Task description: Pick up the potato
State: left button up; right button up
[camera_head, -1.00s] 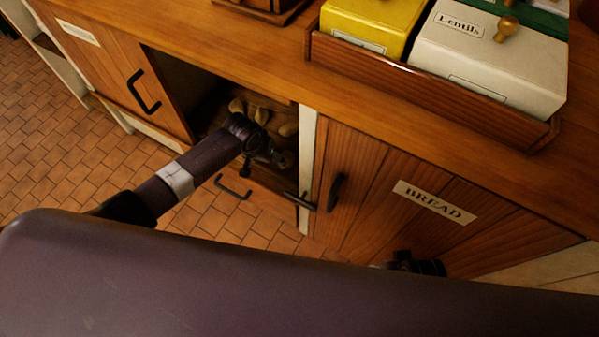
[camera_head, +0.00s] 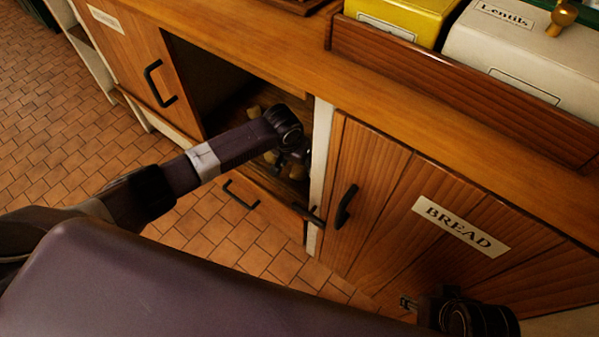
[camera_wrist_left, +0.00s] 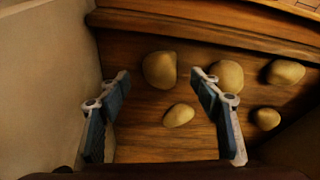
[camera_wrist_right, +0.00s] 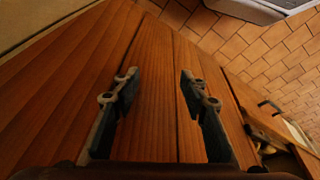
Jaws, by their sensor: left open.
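Several tan potatoes lie on the wooden bottom of a compartment; in the left wrist view one round potato (camera_wrist_left: 159,69) and a smaller potato (camera_wrist_left: 179,115) lie between the lines of my left fingers. Another potato (camera_wrist_left: 227,75) is beside the right finger, with more to its right. My left gripper (camera_wrist_left: 163,84) is open and empty, pointing down at them. In the head view the left gripper (camera_head: 290,158) is inside the opening, and my arm partly hides the potatoes. My right gripper (camera_wrist_right: 155,82) is open and empty in front of wooden door boards.
The compartment's pale side wall (camera_wrist_left: 45,80) is close to my left gripper. The bread door (camera_head: 400,205) with a black handle (camera_head: 345,207) is right of the opening. The countertop (camera_head: 400,95) overhangs above, holding a wooden rack (camera_head: 450,90) of canisters.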

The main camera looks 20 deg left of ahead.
aim_at(299, 170)
pick_arm(q)
jog(key=b+x, duration=0.1)
jog(key=x, duration=0.3)
jog(key=shift+f+b, duration=0.3)
jog(key=c, duration=1.3)
